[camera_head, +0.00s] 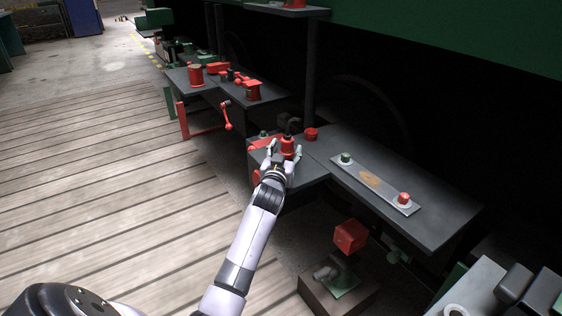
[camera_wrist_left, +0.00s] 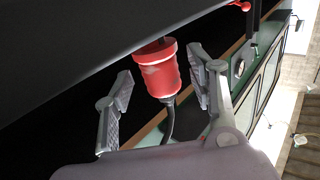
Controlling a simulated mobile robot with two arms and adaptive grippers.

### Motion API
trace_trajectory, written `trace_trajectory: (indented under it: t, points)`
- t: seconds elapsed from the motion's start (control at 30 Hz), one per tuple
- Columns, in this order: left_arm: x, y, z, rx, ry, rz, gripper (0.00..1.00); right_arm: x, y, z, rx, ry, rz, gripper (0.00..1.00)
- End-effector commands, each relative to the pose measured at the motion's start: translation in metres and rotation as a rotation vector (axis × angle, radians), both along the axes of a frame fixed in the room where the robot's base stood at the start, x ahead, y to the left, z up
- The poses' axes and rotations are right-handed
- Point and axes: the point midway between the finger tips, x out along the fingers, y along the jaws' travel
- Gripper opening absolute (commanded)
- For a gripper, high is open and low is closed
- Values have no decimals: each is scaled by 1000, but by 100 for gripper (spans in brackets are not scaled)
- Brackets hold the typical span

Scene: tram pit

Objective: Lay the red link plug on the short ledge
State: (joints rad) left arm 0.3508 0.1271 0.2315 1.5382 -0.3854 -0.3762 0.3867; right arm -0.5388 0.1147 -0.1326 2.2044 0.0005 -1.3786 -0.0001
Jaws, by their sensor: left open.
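The red link plug (camera_head: 288,146) is a red cylinder with a dark cable, above the left end of the near dark bench. It also shows in the left wrist view (camera_wrist_left: 158,72). My left gripper (camera_head: 283,153) is open, with one finger on each side of the plug. In the left wrist view gaps show between the plug and both fingers of my left gripper (camera_wrist_left: 163,88). A short dark ledge (camera_head: 262,170) juts out at the bench's left end, partly hidden by my gripper. Whether the plug touches it cannot be told.
The near bench (camera_head: 432,228) carries a grey plate (camera_head: 345,168) with a green knob and a red knob. A red cap (camera_head: 311,134) stands behind the plug. A farther bench (camera_head: 205,88) holds several red parts. A red block on a stand (camera_head: 350,236) is below.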

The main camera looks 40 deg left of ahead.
Motion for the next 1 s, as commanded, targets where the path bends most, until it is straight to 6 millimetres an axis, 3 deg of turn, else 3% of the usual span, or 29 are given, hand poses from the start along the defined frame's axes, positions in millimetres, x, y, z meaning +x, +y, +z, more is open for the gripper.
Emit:
trace_trajectory:
  t: [0.3,0.5,0.6,0.67,0.77,0.87,1.0]
  points:
    - [-64,-27,2,-2,1,1,52,1,1,-38,-1,22,2,40]
    - [-85,-36,1,0,1,0,52,0,1,-50,-1,25,3,40]
    - [-92,-43,-13,-6,41,-9,52,0,1,-52,-2,26,3,40]
    - [-100,-51,-36,-14,107,-24,52,0,1,-52,-2,26,3,40]
    - [-124,-75,-96,-35,287,-67,52,0,1,-52,-2,26,3,40]
    - [-168,-110,-168,-60,522,-137,52,0,1,-52,-1,25,3,40]
    - [-256,-162,-256,-92,866,-259,52,0,1,-52,-1,25,3,40]
